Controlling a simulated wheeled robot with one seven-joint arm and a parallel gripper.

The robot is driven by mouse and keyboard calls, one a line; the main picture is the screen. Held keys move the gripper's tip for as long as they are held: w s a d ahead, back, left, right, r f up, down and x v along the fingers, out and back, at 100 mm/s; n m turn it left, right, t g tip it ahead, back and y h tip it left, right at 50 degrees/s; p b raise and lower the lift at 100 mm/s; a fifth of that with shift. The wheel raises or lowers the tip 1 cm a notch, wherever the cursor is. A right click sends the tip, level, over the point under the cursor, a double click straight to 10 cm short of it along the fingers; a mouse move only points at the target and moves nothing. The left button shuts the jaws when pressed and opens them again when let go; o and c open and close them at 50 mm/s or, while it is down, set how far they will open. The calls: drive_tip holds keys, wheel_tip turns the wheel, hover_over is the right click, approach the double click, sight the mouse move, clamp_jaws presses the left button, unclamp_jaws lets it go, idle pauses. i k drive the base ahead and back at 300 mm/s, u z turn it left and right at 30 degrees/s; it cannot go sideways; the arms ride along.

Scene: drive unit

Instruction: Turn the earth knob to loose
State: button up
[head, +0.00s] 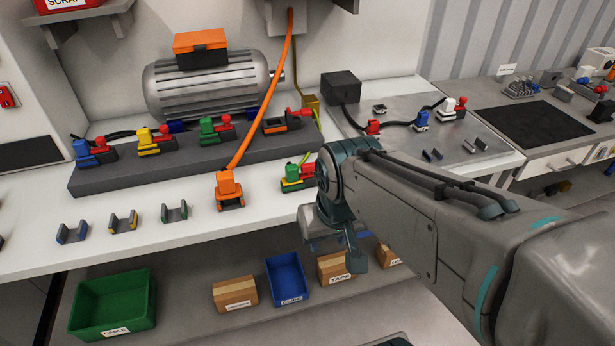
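A green terminal block (293,185) with a red knob (308,169) stands on the front of the white bench. A green-and-yellow wire (305,157) meets it, so it looks like the earth one. The knob's right side is close to my arm and partly covered, and its exact turn is too small to tell. My gripper (350,254) points down in front of the bench edge, to the lower right of the block, and looks apart from it.
An orange connector (229,188) with an orange cable stands left of the green block. Blue, yellow, green and orange-black terminals line a grey plinth (120,173) before a motor (208,84). Small empty cradles (123,221) sit front left. Bins and boxes (286,278) fill the lower shelf.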

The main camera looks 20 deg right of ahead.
sight(306, 170)
drive_tip(key=z, duration=0.6)
drive_tip(key=i, duration=0.6)
drive_tip(key=u, duration=0.6)
drive_tip(key=k, duration=0.85)
drive_tip(key=u, duration=1)
drive_tip(key=i, duration=0.95)
drive_tip(key=z, duration=0.35)
